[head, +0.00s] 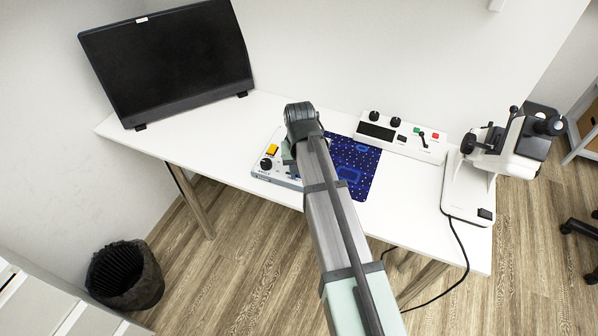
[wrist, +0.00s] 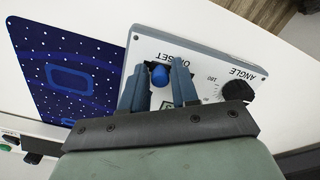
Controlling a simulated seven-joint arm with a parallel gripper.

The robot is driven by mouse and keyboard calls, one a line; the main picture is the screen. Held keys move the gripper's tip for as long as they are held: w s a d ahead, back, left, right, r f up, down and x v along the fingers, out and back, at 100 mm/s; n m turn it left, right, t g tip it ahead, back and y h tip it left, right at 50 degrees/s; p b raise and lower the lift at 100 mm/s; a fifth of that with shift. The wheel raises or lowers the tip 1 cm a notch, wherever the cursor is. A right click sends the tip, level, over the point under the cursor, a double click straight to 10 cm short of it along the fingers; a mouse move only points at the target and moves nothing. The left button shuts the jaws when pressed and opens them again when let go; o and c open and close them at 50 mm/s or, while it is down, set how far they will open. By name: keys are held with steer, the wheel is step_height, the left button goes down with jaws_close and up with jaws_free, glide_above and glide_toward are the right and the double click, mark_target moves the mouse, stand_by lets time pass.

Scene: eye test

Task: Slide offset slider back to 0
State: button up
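The offset slider's blue knob (wrist: 159,75) shows in the wrist view, below the upside-down, partly covered OFFSET label on a white control panel (wrist: 147,47). My gripper (wrist: 158,72) is open, with one blue-grey finger on each side of the knob. A small gap seems to show on both sides. The slider's track and scale are mostly hidden by the fingers and gripper body, so its setting cannot be read. In the head view, the control box (head: 262,177) stands at the table's front edge, partly behind my arm; the slider and fingertips are hidden there.
A black ANGLE dial (wrist: 238,90) is right of the fingers. A yellow button (head: 272,150) is on the box. A blue dotted mat (head: 365,170) lies beside it.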

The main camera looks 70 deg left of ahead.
mark_target(288, 174)
steer(key=c, duration=0.3)
stand_by(0.4)
steer(key=shift+s+a, duration=1.2)
steer(key=shift+s, duration=0.1)
stand_by(0.3)
steer(key=o, duration=0.7)
steer(key=shift+r, duration=3)
